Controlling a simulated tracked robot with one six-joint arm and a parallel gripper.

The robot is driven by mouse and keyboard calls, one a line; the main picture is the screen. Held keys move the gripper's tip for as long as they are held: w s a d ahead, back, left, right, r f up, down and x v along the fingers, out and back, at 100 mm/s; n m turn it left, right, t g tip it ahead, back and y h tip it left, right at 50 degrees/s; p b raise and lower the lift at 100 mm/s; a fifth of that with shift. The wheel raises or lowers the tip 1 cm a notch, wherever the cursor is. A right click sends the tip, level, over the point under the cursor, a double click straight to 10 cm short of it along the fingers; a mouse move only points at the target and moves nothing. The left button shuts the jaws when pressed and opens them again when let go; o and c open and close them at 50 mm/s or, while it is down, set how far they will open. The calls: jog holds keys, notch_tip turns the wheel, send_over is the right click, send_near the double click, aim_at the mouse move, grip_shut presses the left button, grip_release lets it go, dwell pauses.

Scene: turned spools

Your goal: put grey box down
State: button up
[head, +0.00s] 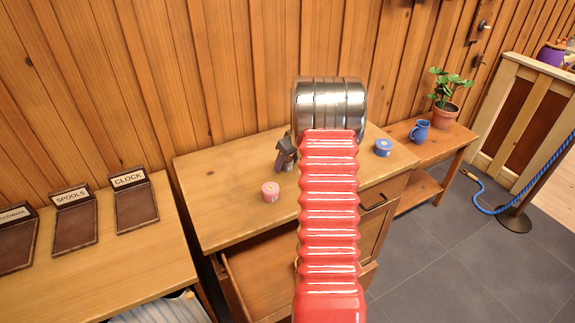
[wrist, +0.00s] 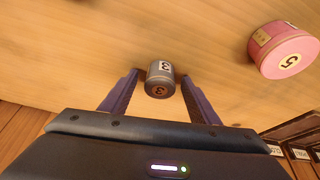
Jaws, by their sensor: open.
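The grey box (wrist: 160,68) is a small round tub marked 3, seen in the wrist view between the two dark purple fingers of my gripper (wrist: 159,76). The fingers are open, with a narrow gap on each side of the tub. It appears to rest on the wooden table top. In the head view my red ribbed arm hides most of this spot. A small dark grey shape (head: 286,152) shows just left of the arm there; it may be part of my gripper, and I cannot make out the tub.
A pink tub (wrist: 284,50) marked 5 stands to the right in the wrist view; it also shows in the head view (head: 270,191). A blue tub (head: 383,147) stands right of my arm. A drawer (head: 262,272) is open below. The table's left part (head: 215,190) is clear.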

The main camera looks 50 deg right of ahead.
aim_at(287, 160)
jog(key=shift+c, duration=0.4)
jog(key=c, duration=1.2)
jog(key=shift+o, duration=0.2)
notch_tip(287, 160, up, 10)
